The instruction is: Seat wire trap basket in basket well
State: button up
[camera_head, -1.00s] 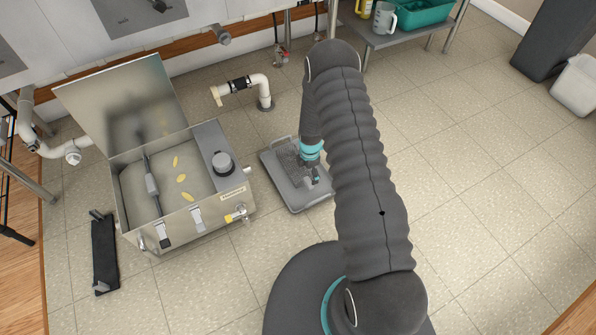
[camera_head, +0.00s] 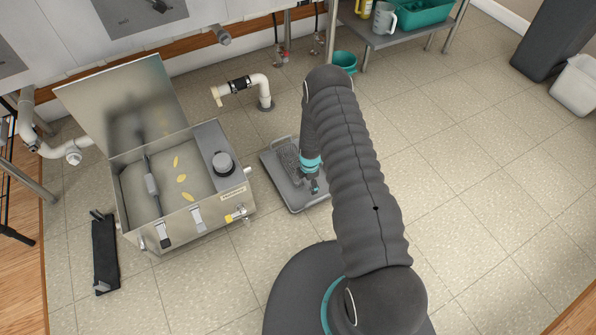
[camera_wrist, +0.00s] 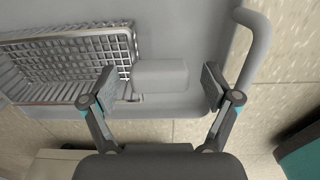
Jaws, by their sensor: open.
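The wire trap basket (camera_wrist: 70,60) lies on a grey tray (camera_head: 298,205) on the floor; it also shows beside my arm in the head view (camera_head: 286,157). A smooth grey block (camera_wrist: 160,76), which looks like its handle, sticks out from its right end. My gripper (camera_wrist: 163,88) is open, with one finger on each side of the block and apparently not holding it. In the head view it is low over the tray (camera_head: 314,184). An open steel tank (camera_head: 180,185) stands to the left; I cannot tell which part is the basket well.
The tank's lid (camera_head: 125,100) is raised. Yellow pieces (camera_head: 181,178) lie inside it. A white elbow pipe (camera_head: 255,84) stands behind. A dark bar-like object (camera_head: 104,255) lies left of the tank. A teal bucket (camera_head: 343,61) stands behind my arm. Floor to the right is clear.

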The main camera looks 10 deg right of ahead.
jog(key=c, duration=1.6)
jog(key=shift+r, duration=0.15)
